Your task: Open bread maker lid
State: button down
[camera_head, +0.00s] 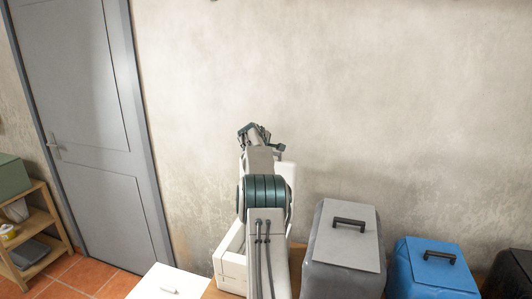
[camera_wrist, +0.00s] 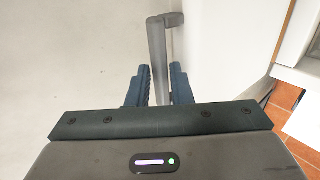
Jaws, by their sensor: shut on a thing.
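My gripper (camera_wrist: 159,86) is shut on a grey bar handle (camera_wrist: 157,50) in the wrist view, with one finger on each side of it. The handle joins a white panel (camera_wrist: 218,45), which looks like the bread maker lid. In the head view, a white bread maker body (camera_head: 231,264) stands behind and left of my arm, with its top looking open. A white panel (camera_head: 289,180) stands up behind my arm and is likely the raised lid, but the arm hides most of it. My gripper (camera_head: 254,130) is high near the wall, and its grip is unclear there.
To the right stand a grey appliance (camera_head: 343,270), a blue one (camera_head: 432,270) and a black one (camera_head: 511,272), the first two with lid handles. A white lidded one (camera_head: 165,284) is at the lower left. A wall lies behind; a door (camera_head: 90,130) and shelf (camera_head: 35,228) are left.

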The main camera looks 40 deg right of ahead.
jog(key=shift+r, duration=0.35)
jog(key=c, duration=1.4)
grip_release()
jog(key=shift+s, duration=0.1)
jog(key=shift+c, duration=0.2)
jog(key=shift+f, duration=0.15)
jog(key=b+v, duration=0.5)
jog(key=v, duration=0.9)
